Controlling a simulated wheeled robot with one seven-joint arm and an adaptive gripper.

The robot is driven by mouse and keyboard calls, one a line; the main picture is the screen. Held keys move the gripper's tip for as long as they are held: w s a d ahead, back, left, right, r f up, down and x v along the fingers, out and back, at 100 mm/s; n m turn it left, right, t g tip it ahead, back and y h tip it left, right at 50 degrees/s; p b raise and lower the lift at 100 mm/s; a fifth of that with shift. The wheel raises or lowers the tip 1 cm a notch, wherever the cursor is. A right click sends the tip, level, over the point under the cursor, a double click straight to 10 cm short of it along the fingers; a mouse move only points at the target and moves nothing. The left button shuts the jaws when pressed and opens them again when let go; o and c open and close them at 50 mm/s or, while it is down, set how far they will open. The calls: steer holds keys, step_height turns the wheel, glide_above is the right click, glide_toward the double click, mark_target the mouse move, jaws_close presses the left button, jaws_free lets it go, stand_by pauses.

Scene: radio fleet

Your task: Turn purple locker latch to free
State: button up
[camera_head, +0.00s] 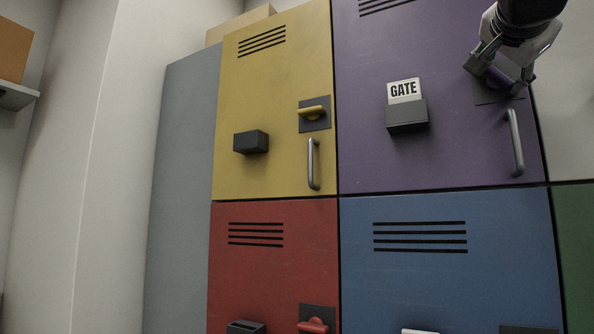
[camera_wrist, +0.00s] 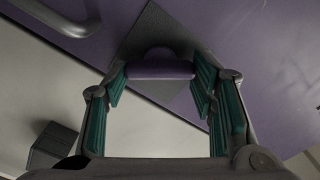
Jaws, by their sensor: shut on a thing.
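The purple locker door (camera_head: 440,60) is at the upper right in the head view, with a GATE label (camera_head: 404,90). My gripper (camera_head: 498,80) is at the door's upper right, in front of a dark latch plate (camera_head: 499,99). In the wrist view the purple latch (camera_wrist: 160,70) lies between my teal-padded fingers, which are shut on it. The latch bar lies level in that picture, at a slant to the edges of its plate (camera_wrist: 153,30). In the head view my gripper hides most of the latch.
A grey handle (camera_head: 514,142) sits below the latch on the purple door. A dark box (camera_head: 407,117) holds the label. To the left is a yellow locker (camera_head: 275,90) with its own latch (camera_head: 311,112); red (camera_head: 270,275) and blue (camera_head: 445,280) lockers are below.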

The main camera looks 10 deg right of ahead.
steer(key=m, duration=0.3)
steer(key=shift+f+m+b, duration=0.15)
steer(key=shift+m+b, duration=0.15)
steer(key=shift+m, duration=1.8)
steer(key=o, duration=1.1)
steer(key=shift+o, duration=0.2)
steer(key=shift+s, duration=0.15)
